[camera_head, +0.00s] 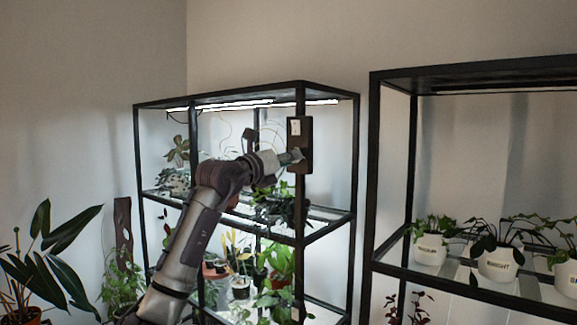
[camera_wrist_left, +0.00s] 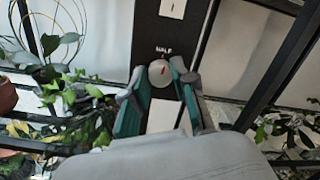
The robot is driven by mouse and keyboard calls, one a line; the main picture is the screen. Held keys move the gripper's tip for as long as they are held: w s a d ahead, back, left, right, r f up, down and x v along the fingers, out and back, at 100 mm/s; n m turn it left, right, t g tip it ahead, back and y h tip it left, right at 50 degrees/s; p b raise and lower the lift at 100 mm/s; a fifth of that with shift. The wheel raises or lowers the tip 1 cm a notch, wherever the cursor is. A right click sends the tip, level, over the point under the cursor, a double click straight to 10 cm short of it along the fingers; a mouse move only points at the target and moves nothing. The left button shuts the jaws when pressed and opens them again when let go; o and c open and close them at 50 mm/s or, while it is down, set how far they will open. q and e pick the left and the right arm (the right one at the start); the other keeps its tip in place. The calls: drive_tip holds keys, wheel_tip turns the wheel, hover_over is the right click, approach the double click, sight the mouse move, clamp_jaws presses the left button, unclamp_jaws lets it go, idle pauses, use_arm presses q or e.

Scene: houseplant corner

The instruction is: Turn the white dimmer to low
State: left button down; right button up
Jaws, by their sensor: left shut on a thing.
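The white dimmer (camera_wrist_left: 159,74) is a round knob with a red mark on a black panel (camera_head: 294,127). The panel hangs on the front post of the left shelf, and it also shows in the left wrist view (camera_wrist_left: 150,30). The red mark points about straight up, toward a label that reads HALF. My left gripper (camera_head: 297,157) is at the lower part of the panel. In the left wrist view its green-padded fingers (camera_wrist_left: 159,86) are shut on the dimmer, one on each side. In the head view the gripper hides the dimmer. My right gripper is not in view.
A white switch (camera_wrist_left: 173,9) sits above the dimmer on the panel. Light strips (camera_head: 235,105) glow under the left shelf's top. Plants stand close behind and below my left arm. A second black shelf (camera_head: 373,170) with white pots (camera_head: 430,249) stands to the right.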

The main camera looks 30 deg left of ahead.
use_arm(q)
drive_tip(key=shift+d+f+n+g+y+b, duration=0.1)
drive_tip(key=shift+n+g+y+b, duration=0.3)
drive_tip(key=shift+n, duration=4.7)
drive_tip(key=shift+d+n+g+y+b, duration=0.1)
drive_tip(key=shift+n+y+b, duration=0.6)
drive_tip(key=shift+n, duration=4.4)
drive_tip(key=c, duration=0.9)
unclamp_jaws()
drive_tip(key=shift+a, duration=0.1)
drive_tip(key=s, duration=1.2)
